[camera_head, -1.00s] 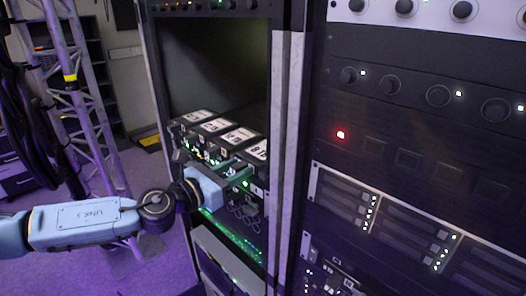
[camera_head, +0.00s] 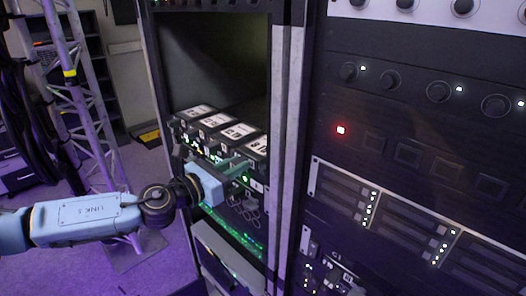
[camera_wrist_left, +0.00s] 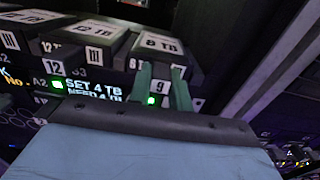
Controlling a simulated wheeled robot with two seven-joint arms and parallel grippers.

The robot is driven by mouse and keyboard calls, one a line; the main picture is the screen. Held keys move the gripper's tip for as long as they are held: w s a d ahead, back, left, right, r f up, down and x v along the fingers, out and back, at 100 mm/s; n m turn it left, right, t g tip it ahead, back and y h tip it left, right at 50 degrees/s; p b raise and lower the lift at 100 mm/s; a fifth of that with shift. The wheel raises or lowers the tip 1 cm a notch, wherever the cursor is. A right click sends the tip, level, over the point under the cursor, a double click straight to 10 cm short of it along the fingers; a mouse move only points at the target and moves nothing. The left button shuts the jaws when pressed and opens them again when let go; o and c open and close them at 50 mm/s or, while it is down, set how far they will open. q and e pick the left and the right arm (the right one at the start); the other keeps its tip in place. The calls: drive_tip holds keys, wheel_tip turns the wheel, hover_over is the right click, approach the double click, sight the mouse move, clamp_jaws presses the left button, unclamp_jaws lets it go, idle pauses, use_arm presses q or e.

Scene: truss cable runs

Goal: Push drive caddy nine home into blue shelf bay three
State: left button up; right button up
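Drive caddy nine (camera_wrist_left: 161,88) shows in the left wrist view, with a white "9" label on its front and a "TB" label on top. In the head view it is the nearest caddy (camera_head: 259,146), at the right end of a row in the rack. My left gripper (camera_head: 248,165) is at its front. In the wrist view the two green fingers (camera_wrist_left: 161,80) stand close against both sides of the "9" label and look closed on the caddy's front part. The back of the caddy and the inside of its bay are hidden. No blue shelf colour can be made out. My right gripper is out of view.
Several similar caddies (camera_head: 214,121) stand to the left in the same row, one labelled "12" (camera_wrist_left: 55,66). A rack post (camera_head: 287,150) rises close on the right. A lit display (camera_wrist_left: 95,90) runs below the caddies. A truss (camera_head: 90,110) stands at the left.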

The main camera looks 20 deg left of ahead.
use_arm(q)
clamp_jaws()
drive_tip(key=shift+a, duration=0.1)
drive_tip(key=shift+b+v, duration=0.4)
drive_tip(key=shift+v, duration=0.4)
drive_tip(key=shift+s+r, duration=0.15)
